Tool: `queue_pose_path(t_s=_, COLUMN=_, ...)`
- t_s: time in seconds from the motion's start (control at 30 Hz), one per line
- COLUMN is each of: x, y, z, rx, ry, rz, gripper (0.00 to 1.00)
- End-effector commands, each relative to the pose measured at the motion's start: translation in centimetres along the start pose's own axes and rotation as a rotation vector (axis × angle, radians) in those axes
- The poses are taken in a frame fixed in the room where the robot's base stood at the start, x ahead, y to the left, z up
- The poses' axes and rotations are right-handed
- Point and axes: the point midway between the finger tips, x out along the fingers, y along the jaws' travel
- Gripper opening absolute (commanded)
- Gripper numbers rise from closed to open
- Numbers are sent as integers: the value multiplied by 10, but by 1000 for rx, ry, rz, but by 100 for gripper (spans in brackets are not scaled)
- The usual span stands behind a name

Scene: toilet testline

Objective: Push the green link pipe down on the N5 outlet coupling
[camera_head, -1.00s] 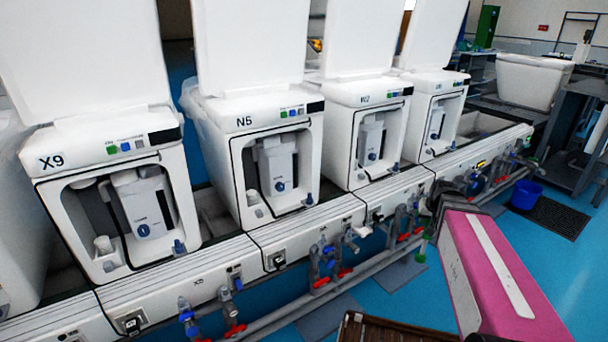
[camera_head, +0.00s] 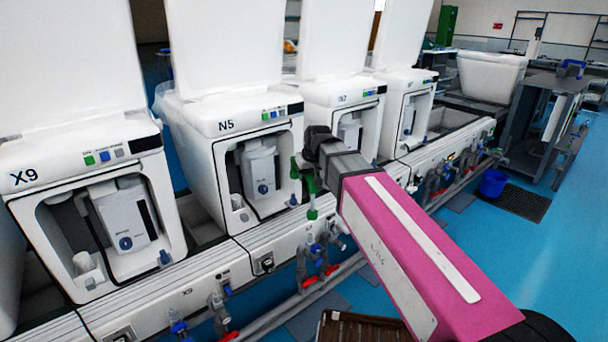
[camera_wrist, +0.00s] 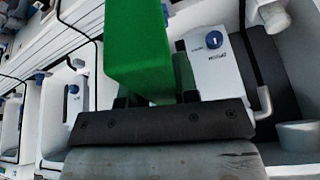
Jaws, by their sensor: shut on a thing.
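My gripper (camera_head: 312,158), at the end of my pink arm, is shut on the green link pipe (camera_head: 312,200). The pipe hangs at the gripper in front of the right edge of the N5 unit (camera_head: 222,150), and part of it is hidden by the fingers. In the wrist view the green pipe (camera_wrist: 138,45) stands large and close beyond the gripper (camera_wrist: 150,98). Blue-topped fittings (camera_head: 315,248) with red handles stand on the pipework below the pipe. I cannot tell which is the N5 outlet coupling, or whether the pipe touches it.
The X9 unit (camera_head: 20,200) stands left of N5, and other white units stand to the right, partly behind my arm. A grey rail pipe (camera_head: 270,322) runs along the front. A brown slatted surface (camera_head: 360,330) lies at the bottom.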

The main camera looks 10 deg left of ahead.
Motion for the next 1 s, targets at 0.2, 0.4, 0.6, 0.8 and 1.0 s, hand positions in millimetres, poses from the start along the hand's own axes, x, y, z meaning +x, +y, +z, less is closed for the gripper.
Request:
queue_pose_path(t_s=0.2, x=-1, y=-9, z=-2, rx=-14, ry=-2, rz=-5, gripper=0)
queue_pose_path(t_s=0.4, x=8, y=-8, z=2, rx=-13, ry=-2, rz=-5, gripper=0)
queue_pose_path(t_s=0.6, x=22, y=-7, z=8, rx=-12, ry=-2, rz=-5, gripper=0)
queue_pose_path(t_s=0.8, x=38, y=-6, z=14, rx=-12, ry=-3, rz=-5, gripper=0)
queue_pose_path(t_s=1.0, x=52, y=-5, z=20, rx=-12, ry=-2, rz=-5, gripper=0)
